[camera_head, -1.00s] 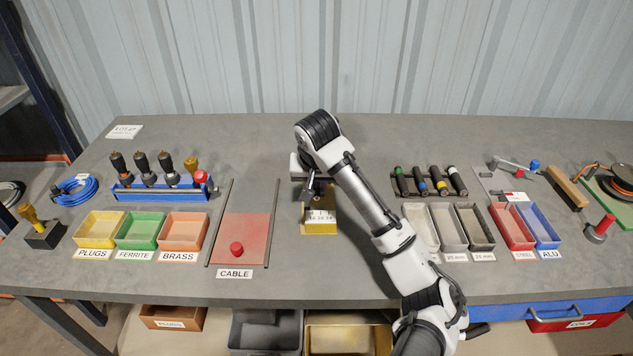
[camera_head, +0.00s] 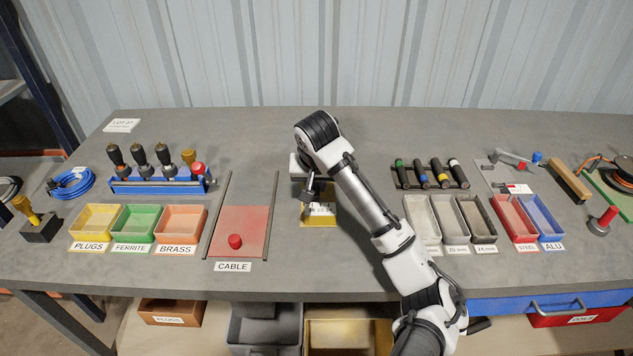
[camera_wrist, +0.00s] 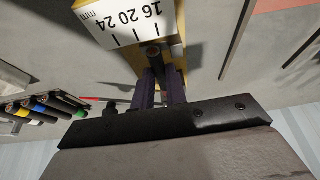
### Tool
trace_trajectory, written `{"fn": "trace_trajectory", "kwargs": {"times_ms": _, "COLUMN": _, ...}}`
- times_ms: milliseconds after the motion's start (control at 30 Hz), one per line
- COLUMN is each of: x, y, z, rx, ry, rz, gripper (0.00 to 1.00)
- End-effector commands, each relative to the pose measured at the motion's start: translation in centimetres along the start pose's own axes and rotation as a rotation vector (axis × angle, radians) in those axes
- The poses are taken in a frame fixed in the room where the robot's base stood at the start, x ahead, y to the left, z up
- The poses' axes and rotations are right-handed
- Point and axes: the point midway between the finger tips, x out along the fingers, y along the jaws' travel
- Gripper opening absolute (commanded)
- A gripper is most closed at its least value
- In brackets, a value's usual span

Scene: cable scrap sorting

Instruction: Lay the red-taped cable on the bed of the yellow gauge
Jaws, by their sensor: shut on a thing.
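The yellow gauge (camera_head: 322,222) stands mid-bench with a white scale plate. In the wrist view its plate (camera_wrist: 128,18) reads 16 20 24 mm. My gripper (camera_head: 308,196) is over the back of the gauge, pointing down. In the wrist view my gripper (camera_wrist: 160,82) is shut on a dark cable (camera_wrist: 153,56), whose brownish round end faces the camera beside the scale plate, over the yellow body. No red tape shows on the visible part of this cable. I cannot tell whether the cable touches the gauge bed; my arm and fingers hide most of it.
A rack (camera_head: 432,182) holds several dark cables with green, blue, yellow and white bands. Grey bins (camera_head: 450,250) stand in front of it. Left of the gauge is a red CABLE mat (camera_head: 240,220) between two rails, with a red knob on it. A blue tool rack (camera_head: 160,186) stands farther left.

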Motion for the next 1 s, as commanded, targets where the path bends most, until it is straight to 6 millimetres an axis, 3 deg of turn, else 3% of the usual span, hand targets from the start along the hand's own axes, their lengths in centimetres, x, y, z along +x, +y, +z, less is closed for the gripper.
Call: {"fn": "trace_trajectory", "kwargs": {"times_ms": 1000, "x": 1.1, "y": -0.1, "z": 0.6, "rx": -0.001, "ry": -0.002, "rz": -0.001, "gripper": 0.00}}
